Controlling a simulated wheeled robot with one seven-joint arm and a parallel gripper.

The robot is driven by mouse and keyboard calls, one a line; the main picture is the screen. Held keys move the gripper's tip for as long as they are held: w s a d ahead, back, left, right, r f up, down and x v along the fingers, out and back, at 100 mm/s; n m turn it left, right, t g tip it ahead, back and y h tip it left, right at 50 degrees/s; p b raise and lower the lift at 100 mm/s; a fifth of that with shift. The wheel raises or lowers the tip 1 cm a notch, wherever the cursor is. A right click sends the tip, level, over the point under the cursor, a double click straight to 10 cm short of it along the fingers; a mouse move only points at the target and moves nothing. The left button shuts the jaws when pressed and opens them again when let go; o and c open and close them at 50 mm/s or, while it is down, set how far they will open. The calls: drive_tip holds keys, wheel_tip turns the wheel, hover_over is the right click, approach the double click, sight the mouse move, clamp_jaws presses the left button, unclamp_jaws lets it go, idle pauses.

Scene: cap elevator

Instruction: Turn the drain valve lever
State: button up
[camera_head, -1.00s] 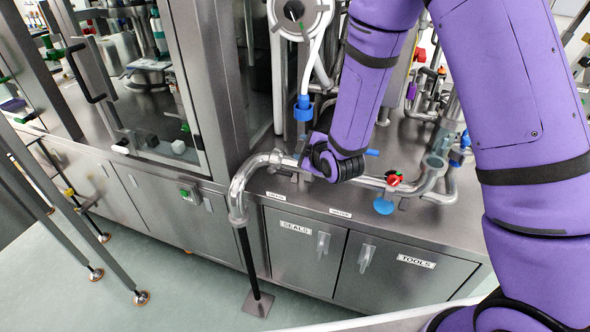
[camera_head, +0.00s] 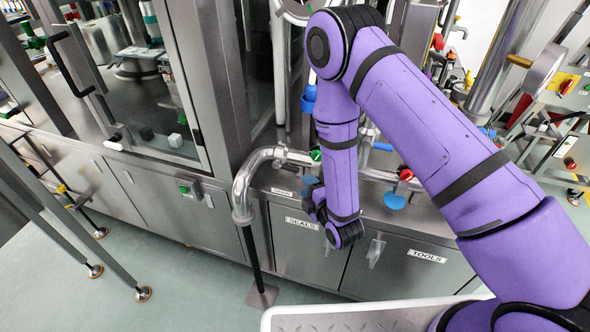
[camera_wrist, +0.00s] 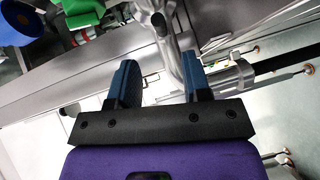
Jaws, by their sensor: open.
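The drain valve sits on the steel pipe above the small left label. A steel pipe (camera_wrist: 175,50) runs beyond the fingers. I cannot tell whether they touch the lever.
A second valve with a red cap (camera_head: 405,174) and a round blue part (camera_head: 394,200) is to the right. Cabinet doors marked SEALS (camera_head: 301,223) and TOOLS (camera_head: 427,256) are below. A bent pipe (camera_head: 242,188) stands out at the left. Open floor lies in front.

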sight(294, 171)
drive_tip(key=x, duration=0.9)
drive_tip(key=shift+w, duration=0.15)
clamp_jaws()
